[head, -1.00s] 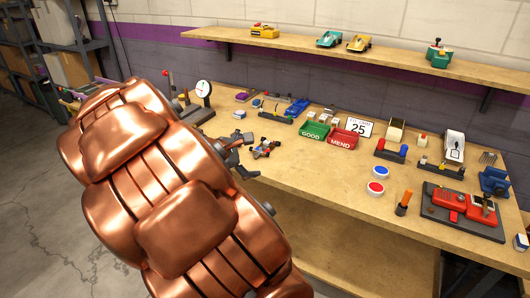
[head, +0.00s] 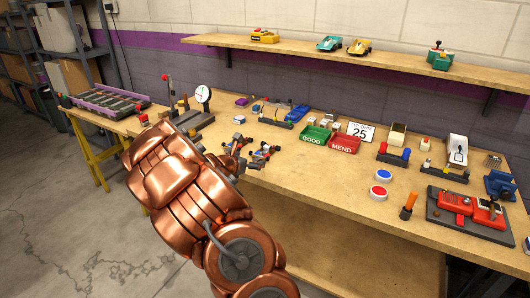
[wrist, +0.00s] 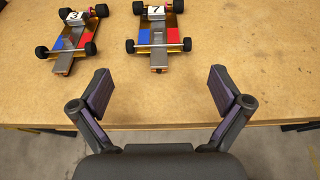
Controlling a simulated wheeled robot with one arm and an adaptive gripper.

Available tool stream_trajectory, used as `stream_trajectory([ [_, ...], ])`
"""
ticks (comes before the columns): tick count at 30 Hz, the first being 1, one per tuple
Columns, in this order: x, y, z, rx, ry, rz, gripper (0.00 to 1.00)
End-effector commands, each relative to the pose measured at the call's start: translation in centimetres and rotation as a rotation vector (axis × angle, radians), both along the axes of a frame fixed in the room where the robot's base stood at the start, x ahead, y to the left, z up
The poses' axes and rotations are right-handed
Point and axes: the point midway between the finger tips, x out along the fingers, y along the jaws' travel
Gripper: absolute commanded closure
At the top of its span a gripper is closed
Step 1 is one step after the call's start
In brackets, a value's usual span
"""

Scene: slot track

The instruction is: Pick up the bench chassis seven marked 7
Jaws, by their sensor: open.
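The chassis marked 7 (wrist: 157,35) lies on the bench top in the wrist view, with black wheels, a metal body, and blue and red side patches. A similar chassis marked 3 (wrist: 72,36) lies to its left. My gripper (wrist: 160,90) is open and empty near the bench's front edge, with chassis 7 ahead of its fingers and roughly centred between them. In the head view two small chassis show beside my arm, the right one (head: 262,156) fully clear. My gripper's fingers are mostly hidden there by my arm.
The bench (head: 340,195) holds a green GOOD tray (head: 314,137), a red MEND tray (head: 345,144), blue and red buttons, and a red device (head: 468,208) at right. A shelf (head: 330,55) runs above. Bare wood surrounds the two chassis.

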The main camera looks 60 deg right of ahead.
Motion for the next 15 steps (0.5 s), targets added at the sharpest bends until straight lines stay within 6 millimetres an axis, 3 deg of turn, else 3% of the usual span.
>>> stream_trajectory([
  [15,0.3,-4.5,-1.8,0.002,-0.002,-0.002,0.0],
])
